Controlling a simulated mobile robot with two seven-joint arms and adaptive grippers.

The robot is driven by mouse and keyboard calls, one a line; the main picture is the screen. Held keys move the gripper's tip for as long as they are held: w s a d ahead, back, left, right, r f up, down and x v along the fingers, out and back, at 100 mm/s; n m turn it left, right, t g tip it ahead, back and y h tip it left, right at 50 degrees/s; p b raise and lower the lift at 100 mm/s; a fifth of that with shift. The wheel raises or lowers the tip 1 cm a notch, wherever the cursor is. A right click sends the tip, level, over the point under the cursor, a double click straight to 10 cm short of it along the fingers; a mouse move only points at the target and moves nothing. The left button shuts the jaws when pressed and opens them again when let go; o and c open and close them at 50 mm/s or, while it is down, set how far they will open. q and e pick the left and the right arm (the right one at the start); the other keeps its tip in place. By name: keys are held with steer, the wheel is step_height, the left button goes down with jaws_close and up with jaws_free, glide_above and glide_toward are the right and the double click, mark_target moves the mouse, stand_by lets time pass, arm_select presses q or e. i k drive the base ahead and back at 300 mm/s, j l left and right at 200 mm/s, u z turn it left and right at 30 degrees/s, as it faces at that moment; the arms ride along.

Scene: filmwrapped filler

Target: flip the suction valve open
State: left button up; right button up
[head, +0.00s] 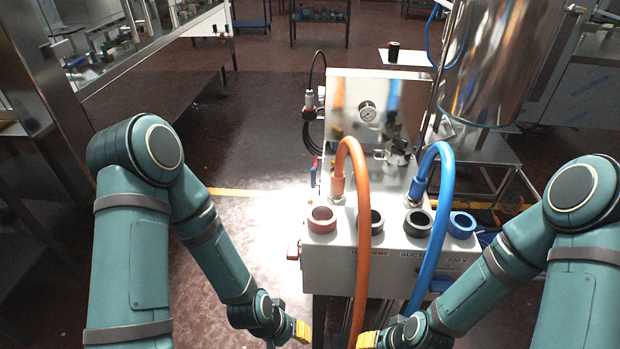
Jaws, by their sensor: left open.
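A steel filler machine stands ahead, with a grey front box (330,262) labelled "DELIVERY" and "SUCTION". The suction label (418,255) sits on the right half of the box front, near the blue hose (430,240). I cannot clearly pick out the suction valve's handle; a small blue part (440,285) shows under that label, partly behind my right arm. My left gripper (303,331) is open, low in front of the box's left side, with yellow fingers. My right gripper (367,340) is at the bottom edge, below the box and partly cut off.
An orange hose (357,230) arches down the box front between my grippers. Several coloured rings, such as the red one (322,220), sit on the box top. A pressure gauge (367,111) is behind, and a steel hopper (500,60) rises right. Floor at left is clear.

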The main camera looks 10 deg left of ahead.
mark_target(313, 184)
steer(key=i+j+z, duration=0.15)
steer(key=j, duration=0.75)
steer(key=j+z, duration=0.2)
steer(key=j, duration=0.7)
steer(key=i+j, duration=0.45)
steer(key=i+j+z, duration=0.1)
steer(key=i+j, duration=0.4)
steer(key=i+j+z, duration=0.1)
steer(key=i+j, duration=0.35)
steer(key=j, duration=0.15)
steer(key=i+j, duration=0.45)
steer(key=j, duration=0.15)
